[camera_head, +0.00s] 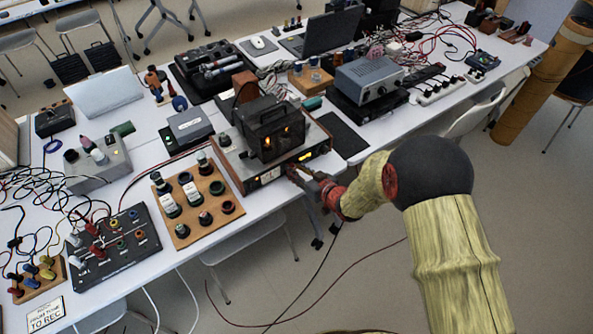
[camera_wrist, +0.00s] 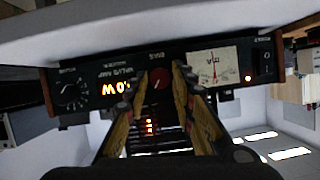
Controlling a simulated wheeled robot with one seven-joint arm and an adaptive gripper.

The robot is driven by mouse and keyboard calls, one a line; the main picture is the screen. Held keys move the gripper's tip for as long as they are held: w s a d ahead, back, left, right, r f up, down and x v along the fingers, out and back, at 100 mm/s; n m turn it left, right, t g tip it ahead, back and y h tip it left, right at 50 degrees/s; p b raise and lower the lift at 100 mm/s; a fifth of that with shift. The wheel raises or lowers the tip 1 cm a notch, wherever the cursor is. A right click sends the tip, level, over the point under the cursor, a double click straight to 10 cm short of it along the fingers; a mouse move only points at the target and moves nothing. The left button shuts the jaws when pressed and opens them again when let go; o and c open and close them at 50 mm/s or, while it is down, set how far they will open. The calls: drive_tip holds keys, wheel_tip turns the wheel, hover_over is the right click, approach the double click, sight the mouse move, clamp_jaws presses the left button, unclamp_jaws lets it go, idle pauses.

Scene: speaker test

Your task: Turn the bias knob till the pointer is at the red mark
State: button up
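The amplifier (camera_head: 268,165) stands at the table's front edge; its dark front panel shows upside down in the wrist view. The bias knob (camera_wrist: 159,78), dark red and round, sits mid-panel under the lettering BIAS. The pale mA meter (camera_wrist: 222,72) is right of it in that view. Its thin pointer looks near mid-scale; I cannot clearly separate the red mark from it. My gripper (camera_head: 299,176) is at the panel front. In the wrist view its fingers (camera_wrist: 165,75) reach up to the knob, one each side, and look apart. Contact with the knob cannot be made out.
A wooden block with knobs (camera_head: 183,237) lies left of the amplifier. The floor before the table is open, with loose cables.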

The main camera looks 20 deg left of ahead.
clamp_jaws()
drive_tip(key=shift+n+h+b, duration=0.3)
drive_tip(key=shift+n+b, duration=0.3)
drive_tip(key=shift+b, duration=0.05)
drive_tip(key=shift+t, duration=0.3)
drive_tip(key=shift+o, duration=1.6)
unclamp_jaws()
drive_tip(key=shift+o, duration=0.6)
drive_tip(key=shift+s, duration=0.1)
